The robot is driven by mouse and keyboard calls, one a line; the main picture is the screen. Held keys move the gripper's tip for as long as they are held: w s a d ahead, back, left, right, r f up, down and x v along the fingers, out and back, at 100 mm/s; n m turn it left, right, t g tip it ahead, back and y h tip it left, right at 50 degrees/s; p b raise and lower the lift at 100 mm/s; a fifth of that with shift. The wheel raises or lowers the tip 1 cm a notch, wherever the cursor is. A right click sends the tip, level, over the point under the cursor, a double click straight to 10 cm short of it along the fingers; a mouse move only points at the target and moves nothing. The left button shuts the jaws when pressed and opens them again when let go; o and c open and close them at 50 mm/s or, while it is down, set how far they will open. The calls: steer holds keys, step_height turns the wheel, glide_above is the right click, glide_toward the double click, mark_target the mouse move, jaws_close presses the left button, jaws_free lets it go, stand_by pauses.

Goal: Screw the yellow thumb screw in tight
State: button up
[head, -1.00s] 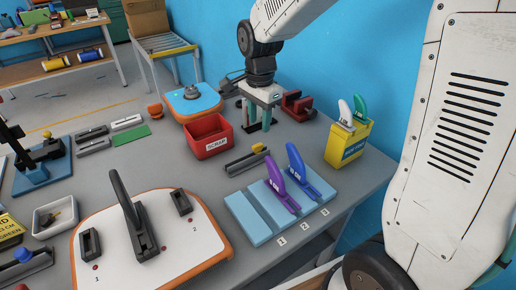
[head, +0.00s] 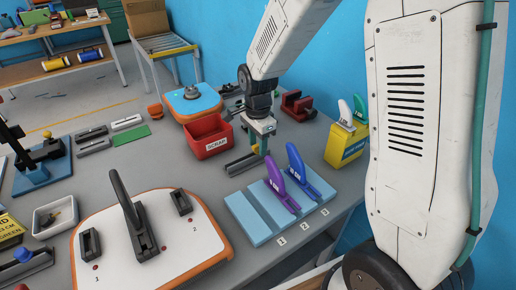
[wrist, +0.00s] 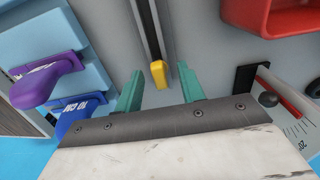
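The yellow thumb screw (wrist: 158,74) sits at the end of a dark grey slotted rail (wrist: 149,25) in the wrist view. In the head view the rail (head: 242,164) lies on the grey table behind the light-blue rack, and the yellow screw (head: 256,149) shows small at its far end, partly hidden by my gripper. My gripper (wrist: 159,86) has two green fingers spread apart, one on each side of the screw with visible gaps. It holds nothing. In the head view my gripper (head: 261,146) points down over that end of the rail.
A red scrap bin (head: 210,138) stands left of my gripper. The light-blue rack (head: 250,215) holds a purple and a blue handled tool in front. A yellow box (head: 346,147) and a red vise (head: 298,104) are to the right and behind.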

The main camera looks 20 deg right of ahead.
jaws_close()
steer(key=shift+r, duration=0.2)
